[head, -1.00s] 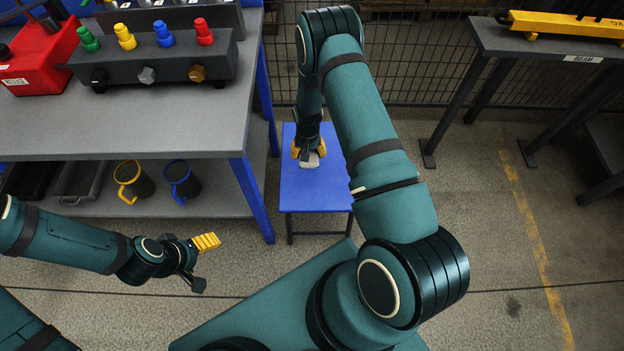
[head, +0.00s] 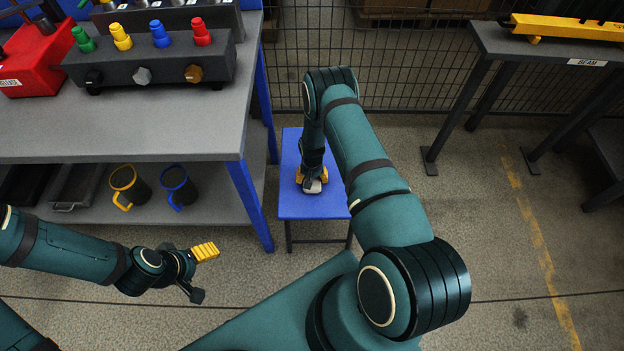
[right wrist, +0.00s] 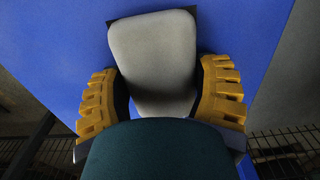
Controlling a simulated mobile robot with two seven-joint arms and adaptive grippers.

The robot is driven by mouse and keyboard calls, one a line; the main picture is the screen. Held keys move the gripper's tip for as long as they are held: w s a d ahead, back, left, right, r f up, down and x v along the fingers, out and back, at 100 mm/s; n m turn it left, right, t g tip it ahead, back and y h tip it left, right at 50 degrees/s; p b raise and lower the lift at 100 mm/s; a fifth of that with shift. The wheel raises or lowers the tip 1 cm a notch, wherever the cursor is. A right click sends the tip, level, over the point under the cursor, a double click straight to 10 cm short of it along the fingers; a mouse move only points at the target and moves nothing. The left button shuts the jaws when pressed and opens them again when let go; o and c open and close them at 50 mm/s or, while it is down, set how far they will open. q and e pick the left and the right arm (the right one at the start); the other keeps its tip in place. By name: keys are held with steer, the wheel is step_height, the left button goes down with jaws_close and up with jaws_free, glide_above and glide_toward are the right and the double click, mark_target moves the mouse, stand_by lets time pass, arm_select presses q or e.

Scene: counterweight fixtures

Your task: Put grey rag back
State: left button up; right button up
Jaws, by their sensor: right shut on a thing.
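The grey rag (right wrist: 155,65) is a pale, rounded pad between the yellow-padded fingers of my right gripper (right wrist: 158,80), which is shut on it. In the head view the rag (head: 312,186) shows at the tips of my right gripper (head: 311,178), over the top of the blue stool (head: 297,205). I cannot tell whether the rag touches the stool. A dark patch shows behind the rag's far end in the wrist view. My left gripper (head: 208,272) is open and empty, over the floor in front of the workbench.
A grey workbench (head: 150,125) with blue legs stands left of the stool. It bears a dark box with coloured knobs (head: 150,60) and a red unit (head: 35,65). Two mugs (head: 128,185) stand on its lower shelf. A wire fence (head: 400,80) runs behind. Floor right of the stool is clear.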

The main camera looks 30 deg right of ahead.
steer(key=shift+f, duration=0.1)
steer(key=o, duration=1.3)
steer(key=shift+c, duration=0.2)
step_height(320, 180, up, 11)
steer(key=p, duration=0.3)
steer(key=s+a+r+n+y, duration=0.2)
steer(key=s+a+r, duration=0.5)
steer(key=a, duration=0.4)
steer(key=s+a+r+n+t+y, duration=0.1)
steer(key=s+a+r+n, duration=0.1)
steer(key=s+a+r, duration=0.5)
steer(key=s+a, duration=0.3)
steer(key=a, duration=0.1)
steer(key=shift+s+n+t+y, duration=0.15)
steer(key=shift+n+t+y, duration=0.15)
steer(key=shift+n+y, duration=0.1)
